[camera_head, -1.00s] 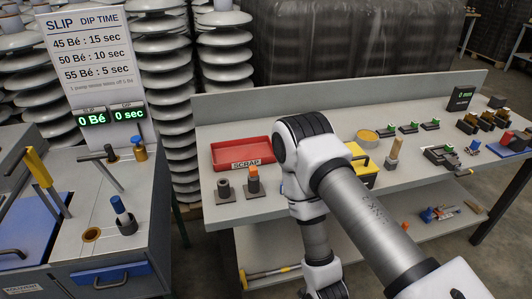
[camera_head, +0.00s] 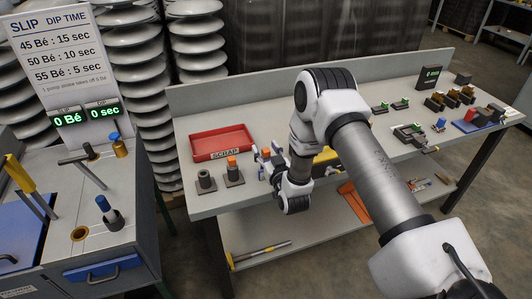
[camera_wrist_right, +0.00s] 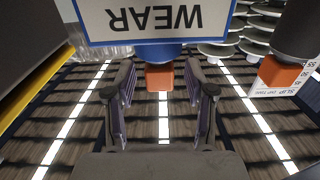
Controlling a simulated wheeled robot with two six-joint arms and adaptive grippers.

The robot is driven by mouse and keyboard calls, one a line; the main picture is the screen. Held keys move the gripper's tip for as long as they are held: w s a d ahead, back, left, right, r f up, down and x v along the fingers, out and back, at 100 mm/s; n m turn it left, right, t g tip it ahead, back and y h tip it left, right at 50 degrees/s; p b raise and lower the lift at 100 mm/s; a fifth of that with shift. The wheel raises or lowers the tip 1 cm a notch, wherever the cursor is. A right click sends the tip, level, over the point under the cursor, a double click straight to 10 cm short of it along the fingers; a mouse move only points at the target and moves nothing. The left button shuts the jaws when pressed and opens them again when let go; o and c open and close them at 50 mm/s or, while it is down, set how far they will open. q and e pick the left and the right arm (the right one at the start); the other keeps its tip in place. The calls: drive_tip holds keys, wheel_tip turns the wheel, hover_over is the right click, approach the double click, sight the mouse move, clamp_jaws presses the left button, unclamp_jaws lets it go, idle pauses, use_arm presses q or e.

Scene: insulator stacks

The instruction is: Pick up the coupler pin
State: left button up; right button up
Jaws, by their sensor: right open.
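My right gripper (camera_head: 268,158) is open at the bench, just right of the red tray. In the right wrist view, which is upside down, its two fingers (camera_wrist_right: 160,92) stand apart on either side of an orange-tipped piece (camera_wrist_right: 160,77) with a blue base (camera_wrist_right: 158,52). I cannot tell whether they touch it. The piece partly shows beside the gripper in the head view (camera_head: 266,152). An orange-topped piece (camera_head: 232,163) stands in a dark holder to its left, and it also shows in the wrist view (camera_wrist_right: 280,72). Which piece is the coupler pin is unclear. My left gripper is out of view.
A red SCRAP tray (camera_head: 222,141) sits behind the holders. An empty dark holder (camera_head: 205,181) stands at the left bench end. A WEAR sign (camera_wrist_right: 155,20) is close to the gripper. The slip station (camera_head: 85,215) is left of the bench, across a gap.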

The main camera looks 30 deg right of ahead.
drive_tip(key=shift+w, duration=0.1)
clamp_jaws()
